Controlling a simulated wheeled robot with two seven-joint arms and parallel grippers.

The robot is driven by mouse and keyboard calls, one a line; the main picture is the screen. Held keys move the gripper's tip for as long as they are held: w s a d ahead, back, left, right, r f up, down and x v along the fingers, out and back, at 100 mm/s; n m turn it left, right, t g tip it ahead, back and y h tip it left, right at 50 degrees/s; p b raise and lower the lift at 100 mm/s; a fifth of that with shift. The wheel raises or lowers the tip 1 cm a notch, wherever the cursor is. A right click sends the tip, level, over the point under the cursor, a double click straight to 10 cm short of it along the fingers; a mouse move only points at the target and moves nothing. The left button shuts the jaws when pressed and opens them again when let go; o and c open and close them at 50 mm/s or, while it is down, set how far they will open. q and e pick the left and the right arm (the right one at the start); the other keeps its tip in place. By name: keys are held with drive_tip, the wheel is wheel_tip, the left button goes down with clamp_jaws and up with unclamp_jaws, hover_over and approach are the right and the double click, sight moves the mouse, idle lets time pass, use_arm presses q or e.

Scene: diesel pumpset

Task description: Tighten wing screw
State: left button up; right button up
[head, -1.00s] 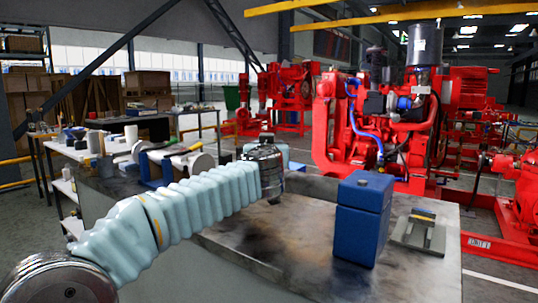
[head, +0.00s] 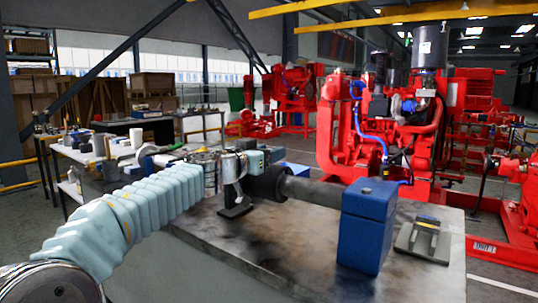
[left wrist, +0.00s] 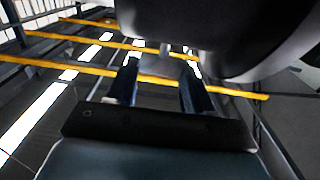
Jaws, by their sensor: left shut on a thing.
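My left arm in its pale blue sleeve comes in from the left. The pale blue body of my left gripper (head: 252,158) is beside the black cylinder (head: 268,183) on the grey shaft. Its fingertips are hidden in the head view. In the left wrist view the two dark blue fingers of my left gripper (left wrist: 160,72) are shut on a small grey piece, which appears to be the wing screw (left wrist: 174,68). It is just under the large dark round body (left wrist: 220,35). The screw cannot be made out in the head view. My right gripper is not in view.
The grey shaft (head: 312,191) runs to a blue block (head: 367,225) on the metal bench (head: 300,238). A small grey plate fixture (head: 423,240) is at the right. A black stand (head: 235,204) is under the gripper. Red pump machinery (head: 345,140) stands behind.

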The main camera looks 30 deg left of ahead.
use_arm(q)
drive_tip(key=shift+a+f, duration=0.1)
drive_tip(key=shift+f, duration=0.05)
drive_tip(key=o, duration=1)
drive_tip(key=shift+s, duration=0.15)
drive_tip(key=shift+o, duration=0.2)
drive_tip(key=s+a+p, duration=0.1)
drive_tip(key=s, duration=1.2)
drive_tip(key=shift+s+a, duration=0.15)
drive_tip(key=shift+s, duration=0.25)
